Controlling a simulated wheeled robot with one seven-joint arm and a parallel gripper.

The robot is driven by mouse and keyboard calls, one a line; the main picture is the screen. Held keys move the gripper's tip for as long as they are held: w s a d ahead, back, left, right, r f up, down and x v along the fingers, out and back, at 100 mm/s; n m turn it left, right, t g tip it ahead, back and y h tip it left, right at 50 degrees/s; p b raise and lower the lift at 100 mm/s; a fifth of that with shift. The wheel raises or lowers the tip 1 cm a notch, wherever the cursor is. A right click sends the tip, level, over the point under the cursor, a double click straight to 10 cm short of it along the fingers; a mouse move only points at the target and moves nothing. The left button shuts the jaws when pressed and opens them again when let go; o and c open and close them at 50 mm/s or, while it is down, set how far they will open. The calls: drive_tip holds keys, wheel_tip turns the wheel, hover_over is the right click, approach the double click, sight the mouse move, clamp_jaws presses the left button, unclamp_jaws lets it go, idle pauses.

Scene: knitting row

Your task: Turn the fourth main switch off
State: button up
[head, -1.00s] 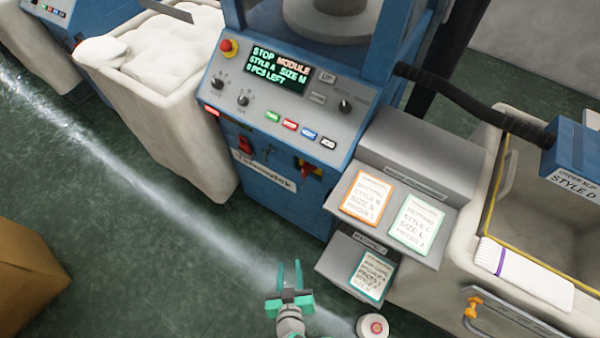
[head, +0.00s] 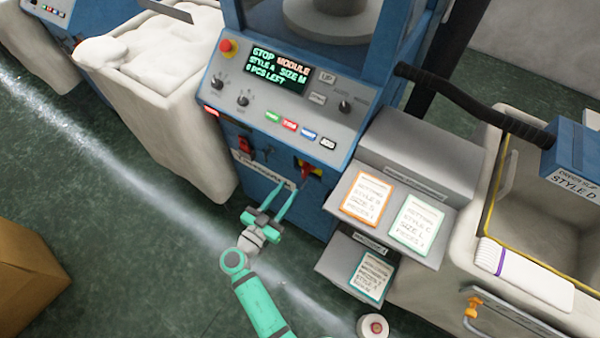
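The main switch (head: 309,170) is a red handle on a yellow plate, low on the front of the blue knitting machine (head: 268,190). Its handle looks tilted, but its exact setting is too small to read. My teal gripper (head: 289,187) is in front of the machine's lower front, just below and left of the switch. Its two fingers are apart, pointing up towards the switch, with nothing seen between them. They appear apart from the handle, though the depth gap is hard to judge. The machine's display (head: 278,70) reads STOP MODULE, STYLE A, SIZE M.
A red emergency button (head: 227,46) and coloured keys are on the panel above. A red rocker (head: 245,145) is left of the switch. Card shelves (head: 345,185) jut out on the right. A white bin (head: 190,110) stands left. The green floor in front is mostly clear.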

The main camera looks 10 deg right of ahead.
sight(303, 171)
drive_tip(key=x, duration=0.9)
drive_tip(key=shift+s+d, duration=0.1)
drive_tip(key=shift+d, duration=0.1)
clamp_jaws()
